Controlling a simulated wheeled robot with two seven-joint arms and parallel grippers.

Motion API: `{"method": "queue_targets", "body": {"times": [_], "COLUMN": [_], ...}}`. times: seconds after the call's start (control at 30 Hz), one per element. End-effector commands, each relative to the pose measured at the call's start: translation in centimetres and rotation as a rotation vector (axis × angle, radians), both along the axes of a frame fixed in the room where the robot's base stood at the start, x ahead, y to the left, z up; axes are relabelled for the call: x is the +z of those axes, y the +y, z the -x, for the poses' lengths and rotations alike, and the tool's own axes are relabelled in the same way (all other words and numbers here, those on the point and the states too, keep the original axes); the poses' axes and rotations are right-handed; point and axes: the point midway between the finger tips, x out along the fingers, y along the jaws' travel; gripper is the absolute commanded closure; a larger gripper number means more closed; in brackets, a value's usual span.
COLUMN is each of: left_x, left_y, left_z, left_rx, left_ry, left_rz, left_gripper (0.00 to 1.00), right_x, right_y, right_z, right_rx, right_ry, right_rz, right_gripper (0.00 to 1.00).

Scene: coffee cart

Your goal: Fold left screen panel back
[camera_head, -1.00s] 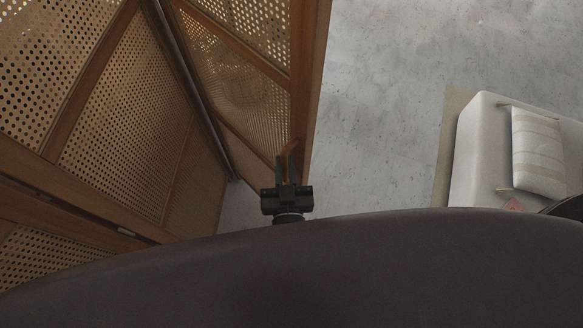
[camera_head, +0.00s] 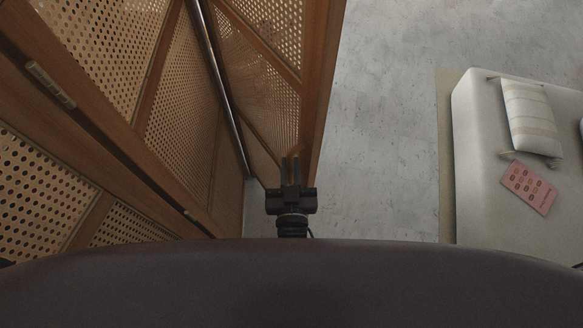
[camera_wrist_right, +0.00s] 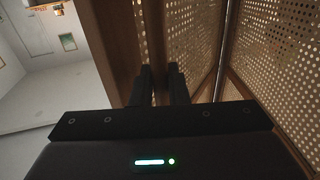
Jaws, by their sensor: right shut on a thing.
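The folding screen has wooden frames with perforated cane infill and fills the left of the head view. Its end panel (camera_head: 262,95) stands with its wooden edge post (camera_head: 322,85) toward the open floor. My right gripper (camera_head: 290,168) is at the low end of the end panel's edge and is shut on that panel. In the right wrist view the gripper fingers (camera_wrist_right: 158,80) reach to the wooden frame (camera_wrist_right: 122,50); the exact contact is hidden. My left gripper is not in view.
A pale sofa (camera_head: 480,180) stands at the right on a beige rug (camera_head: 446,150), with a striped cushion (camera_head: 530,115) and a pink card (camera_head: 528,187) on it. Bare grey floor (camera_head: 390,110) lies between the screen and the sofa. A nearer panel (camera_head: 45,190) stands at the left.

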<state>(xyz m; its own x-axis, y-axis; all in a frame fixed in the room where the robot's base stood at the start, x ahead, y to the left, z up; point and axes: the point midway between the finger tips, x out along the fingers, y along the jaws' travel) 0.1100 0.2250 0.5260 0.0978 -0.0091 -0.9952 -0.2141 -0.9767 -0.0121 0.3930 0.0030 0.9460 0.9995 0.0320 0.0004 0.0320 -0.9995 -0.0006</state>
Motion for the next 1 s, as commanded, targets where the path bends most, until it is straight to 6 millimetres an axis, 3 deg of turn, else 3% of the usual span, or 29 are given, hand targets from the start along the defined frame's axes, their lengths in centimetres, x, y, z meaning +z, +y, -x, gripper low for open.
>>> {"method": "queue_targets", "body": {"times": [0.17,0.2,0.3,0.67,1.0], "left_x": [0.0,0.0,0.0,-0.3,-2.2], "left_y": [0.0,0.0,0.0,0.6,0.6], "left_z": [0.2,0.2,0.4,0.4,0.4], "left_rx": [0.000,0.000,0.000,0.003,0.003], "left_ry": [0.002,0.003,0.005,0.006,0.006], "left_rz": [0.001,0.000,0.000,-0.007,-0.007], "left_gripper": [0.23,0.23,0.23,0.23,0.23], "right_x": [0.4,0.4,0.3,-0.1,-0.2], "right_y": [0.1,0.1,0.1,0.0,-0.1], "right_z": [-0.2,-0.2,-0.2,0.6,6.0], "right_rx": [0.001,0.001,0.000,0.001,0.001], "right_ry": [-0.008,-0.008,-0.007,-0.001,-0.001], "right_rz": [-0.006,-0.006,-0.005,-0.002,-0.003], "right_gripper": [1.00,0.81,0.68,0.68,0.68]}}
